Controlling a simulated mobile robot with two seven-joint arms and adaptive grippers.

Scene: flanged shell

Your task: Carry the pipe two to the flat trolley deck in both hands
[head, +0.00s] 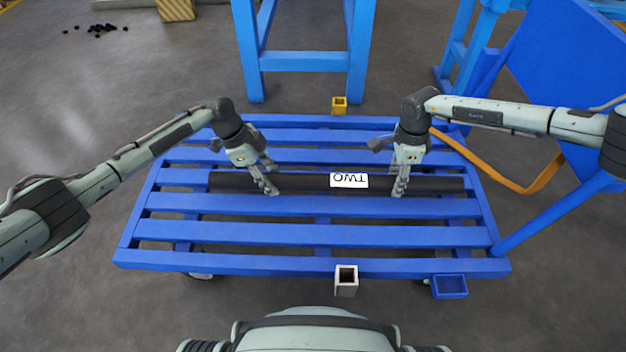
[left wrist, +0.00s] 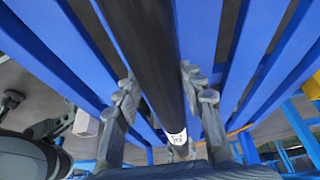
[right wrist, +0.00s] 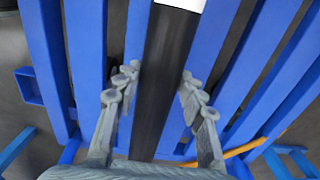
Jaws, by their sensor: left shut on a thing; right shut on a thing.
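The pipe two (head: 310,184) is a long black pipe with a white label reading TWO, upside down in the head view. It lies lengthwise over the middle of the blue slatted trolley deck (head: 240,232); whether it touches the slats or hangs just above, I cannot tell. My left gripper (head: 266,187) is shut on the pipe left of the label, and my right gripper (head: 399,188) is shut on it right of the label. In the left wrist view the pipe (left wrist: 150,50) runs between the fingers. It does so too in the right wrist view (right wrist: 165,75).
A yellow square socket (head: 339,105) is at the deck's far edge and a white one (head: 346,281) at the near edge. A blue tray (head: 449,286) is at the near right. A blue stand (head: 305,60) is behind the deck. An orange strap (head: 520,186) hangs at the right.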

